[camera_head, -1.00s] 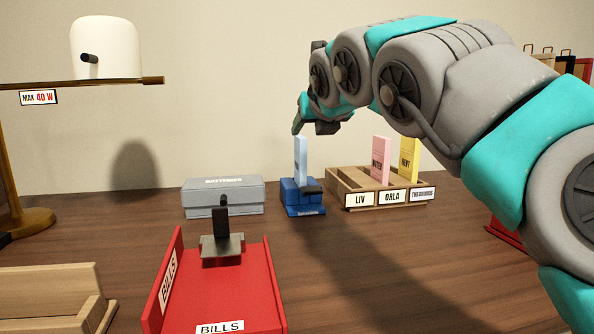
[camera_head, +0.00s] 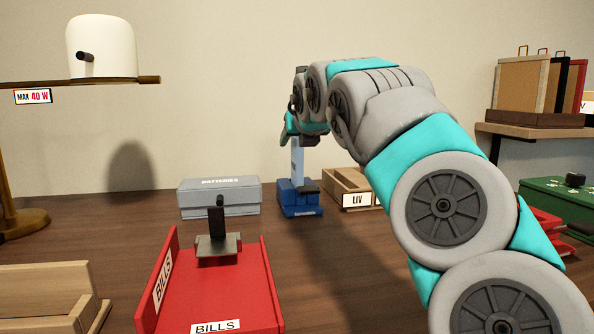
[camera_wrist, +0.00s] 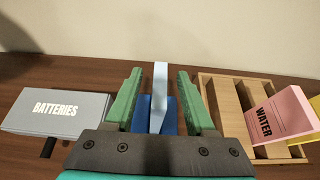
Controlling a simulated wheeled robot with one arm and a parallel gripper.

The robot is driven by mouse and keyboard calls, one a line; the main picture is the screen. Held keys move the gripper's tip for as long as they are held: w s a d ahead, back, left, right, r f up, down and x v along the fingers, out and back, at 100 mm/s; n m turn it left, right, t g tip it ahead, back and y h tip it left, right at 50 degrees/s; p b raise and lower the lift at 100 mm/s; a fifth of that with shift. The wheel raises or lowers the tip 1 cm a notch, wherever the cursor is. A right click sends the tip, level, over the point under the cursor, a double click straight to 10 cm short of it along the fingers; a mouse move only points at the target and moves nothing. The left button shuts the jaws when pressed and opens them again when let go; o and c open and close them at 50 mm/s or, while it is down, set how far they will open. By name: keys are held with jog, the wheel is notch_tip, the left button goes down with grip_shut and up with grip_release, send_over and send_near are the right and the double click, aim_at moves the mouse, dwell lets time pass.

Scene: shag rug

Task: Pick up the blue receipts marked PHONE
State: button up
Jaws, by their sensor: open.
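The blue receipts (camera_head: 297,164) stand upright in a small dark blue holder (camera_head: 298,205) towards the back of the desk. In the wrist view the light blue receipts (camera_wrist: 159,95) rise between the two green fingers of my gripper (camera_wrist: 159,92), with a gap on each side. The blue holder (camera_wrist: 143,118) shows below them. My gripper is open. In the head view my gripper (camera_head: 300,138) is at the top of the receipts, and the arm partly hides their upper end. The PHONE marking is not readable.
A grey BATTERIES box (camera_head: 219,197) stands left of the holder. A wooden sorter (camera_head: 352,188) stands to the right, with pink WATER receipts (camera_wrist: 281,119) and a yellow bundle (camera_wrist: 311,122). A red BILLS tray (camera_head: 215,290) lies in front.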

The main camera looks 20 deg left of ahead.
grip_shut()
dwell(0.4)
dwell(1.0)
